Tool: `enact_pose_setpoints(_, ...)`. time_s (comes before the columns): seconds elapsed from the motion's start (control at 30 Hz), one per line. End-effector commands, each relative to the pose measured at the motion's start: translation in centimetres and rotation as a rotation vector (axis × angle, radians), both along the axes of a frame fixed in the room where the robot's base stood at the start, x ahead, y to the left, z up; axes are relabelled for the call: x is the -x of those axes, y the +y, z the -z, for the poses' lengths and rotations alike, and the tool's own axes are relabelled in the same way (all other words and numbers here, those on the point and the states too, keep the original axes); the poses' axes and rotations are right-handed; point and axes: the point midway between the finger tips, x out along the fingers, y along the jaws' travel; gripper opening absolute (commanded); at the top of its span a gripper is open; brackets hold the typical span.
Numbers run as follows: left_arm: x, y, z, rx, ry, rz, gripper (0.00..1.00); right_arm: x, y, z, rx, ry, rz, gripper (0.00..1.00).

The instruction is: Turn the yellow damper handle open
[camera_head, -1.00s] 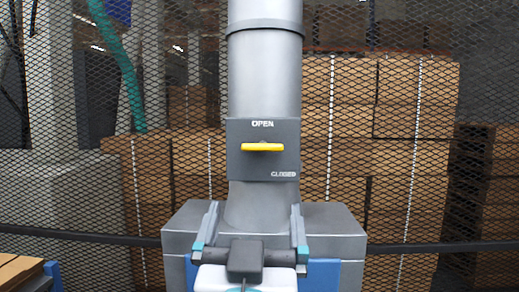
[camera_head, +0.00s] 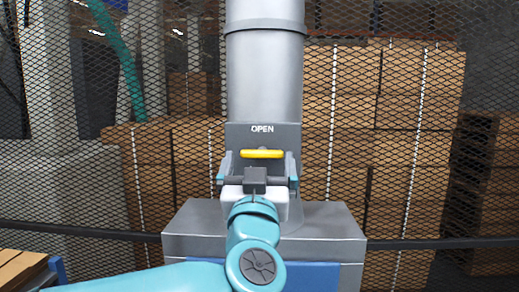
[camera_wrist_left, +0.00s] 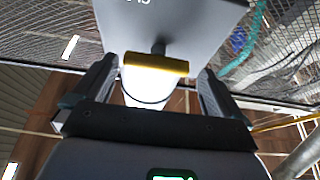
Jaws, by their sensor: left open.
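The yellow damper handle (camera_head: 261,154) lies level on a dark grey plate (camera_head: 236,135) on the front of the grey duct, below the word OPEN. The CLOSED label is hidden behind my gripper in the head view. My left gripper (camera_head: 257,165) is open in front of the plate, its fingers spread to the left and right of the handle. In the left wrist view the handle (camera_wrist_left: 156,64) shows between the two spread fingers (camera_wrist_left: 155,78), touching neither as far as I can see. My right gripper is in neither view.
The duct (camera_head: 265,80) rises from a grey box-shaped base (camera_head: 190,220). A mesh fence (camera_head: 400,150) stands behind it, with stacked brown cartons (camera_head: 345,120) beyond. A dark horizontal rail (camera_head: 420,244) runs along the fence. A blue-edged pallet stack (camera_head: 22,270) is at lower left.

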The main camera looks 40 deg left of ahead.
Motion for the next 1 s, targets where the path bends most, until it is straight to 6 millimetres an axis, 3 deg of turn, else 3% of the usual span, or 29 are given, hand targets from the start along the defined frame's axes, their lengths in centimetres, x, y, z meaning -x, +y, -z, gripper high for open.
enact_pose_setpoints(0.2, -1.44, 0.87, -0.61, 0.001, 0.001, 0.0, 1.0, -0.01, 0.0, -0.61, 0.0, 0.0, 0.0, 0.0)
enact_pose_setpoints(0.43, -1.52, 0.9, -0.58, 0.0, 0.0, 0.001, 1.0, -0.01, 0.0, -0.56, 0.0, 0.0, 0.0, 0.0)
enact_pose_setpoints(0.47, -1.51, 0.89, -0.58, 0.0, 0.0, 0.001, 0.97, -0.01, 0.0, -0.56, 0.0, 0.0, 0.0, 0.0)
enact_pose_setpoints(0.6, -1.5, 0.9, -0.57, 0.001, 0.001, 0.0, 0.54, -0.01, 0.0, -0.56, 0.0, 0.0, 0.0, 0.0)
enact_pose_setpoints(1.0, -1.56, 0.79, -0.41, 0.032, -0.017, 0.001, 0.55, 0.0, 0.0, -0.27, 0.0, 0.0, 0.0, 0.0)
